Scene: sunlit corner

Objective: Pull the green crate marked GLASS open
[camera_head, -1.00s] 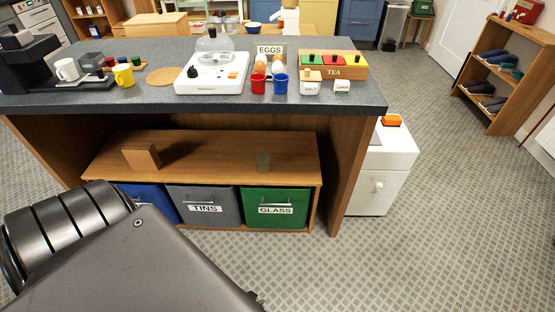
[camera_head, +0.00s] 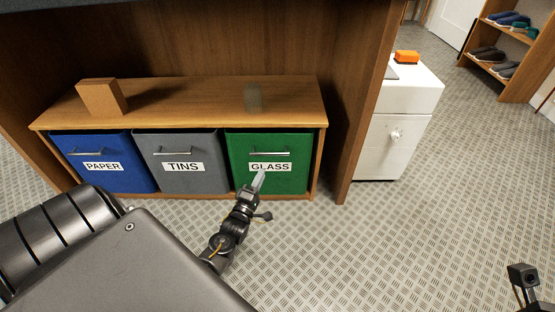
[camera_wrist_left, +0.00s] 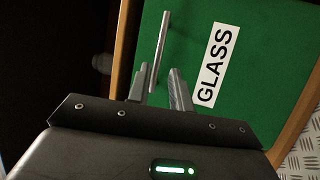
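The green crate marked GLASS (camera_head: 242,179) sits in the right bay under the low shelf, its front level with the other crates. Its bar handle (camera_head: 270,153) is above the white label; the handle also shows in the left wrist view (camera_wrist_left: 162,45). My left gripper (camera_head: 259,180) is in front of the crate, near the label. In the left wrist view my left gripper (camera_wrist_left: 157,82) has its fingers apart, with the near end of the handle between them in the picture. I cannot tell whether they touch it. My right gripper's fingers are out of view.
A grey TINS crate (camera_head: 182,147) and a blue PAPER crate (camera_head: 100,148) stand to the left. On the shelf (camera_head: 200,98) are a brown block (camera_head: 102,97) and a greenish see-through object (camera_head: 253,97). A white cabinet (camera_head: 400,130) stands right. The floor in front is clear.

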